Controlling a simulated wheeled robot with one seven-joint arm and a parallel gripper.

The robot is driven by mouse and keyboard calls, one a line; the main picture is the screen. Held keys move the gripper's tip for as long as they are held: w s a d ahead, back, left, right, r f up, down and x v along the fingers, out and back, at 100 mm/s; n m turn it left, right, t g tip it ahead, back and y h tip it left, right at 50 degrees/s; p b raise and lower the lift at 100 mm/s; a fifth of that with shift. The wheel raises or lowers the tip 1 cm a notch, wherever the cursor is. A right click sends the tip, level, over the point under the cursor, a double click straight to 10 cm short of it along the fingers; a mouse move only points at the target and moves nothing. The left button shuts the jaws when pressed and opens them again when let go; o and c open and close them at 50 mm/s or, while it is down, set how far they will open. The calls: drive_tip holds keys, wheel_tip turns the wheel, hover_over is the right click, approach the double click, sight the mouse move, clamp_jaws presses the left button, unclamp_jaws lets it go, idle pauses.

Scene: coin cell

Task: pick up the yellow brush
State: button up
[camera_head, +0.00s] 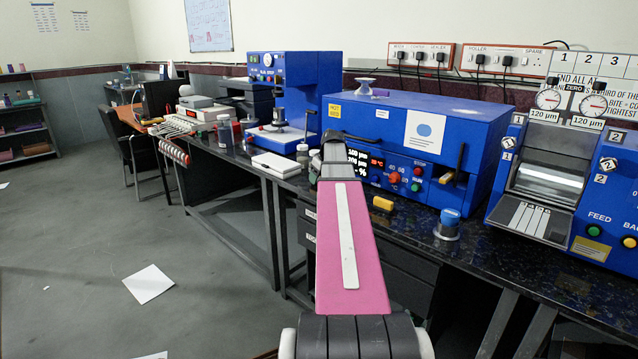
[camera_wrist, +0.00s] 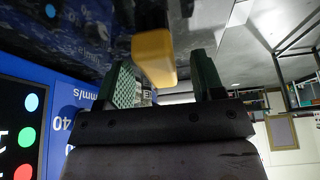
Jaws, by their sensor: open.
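The yellow brush (camera_head: 383,203) lies on the dark bench top in front of the large blue machine, right of my arm. In the wrist view a yellow block with a dark part behind it, which looks like the brush (camera_wrist: 154,58), shows between the two green-padded fingers. My gripper (camera_wrist: 165,78) is open, with a finger on each side of the yellow block and no clear contact. In the head view my pink arm reaches toward the bench and hides the fingertips.
The blue machine (camera_head: 420,135) with a lit panel stands behind the brush. A blue roller machine (camera_head: 545,185) is farther right. A white box (camera_head: 276,165) lies left of my arm.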

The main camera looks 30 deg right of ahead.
drive_tip(key=shift+x, duration=0.85)
drive_tip(key=c, duration=1)
drive_tip(key=shift+r, duration=0.1)
drive_tip(key=shift+r, duration=0.5)
drive_tip(key=r, duration=0.1)
drive_tip(key=a+r, duration=0.1)
drive_tip(key=r, duration=0.1)
drive_tip(key=shift+r, duration=0.3)
drive_tip(key=s+a+r, duration=0.1)
drive_tip(key=a+r, duration=0.5)
drive_tip(key=a, duration=0.4)
drive_tip(key=shift+a, duration=0.3)
drive_tip(key=shift+o, duration=0.3)
drive_tip(key=shift+r, duration=0.1)
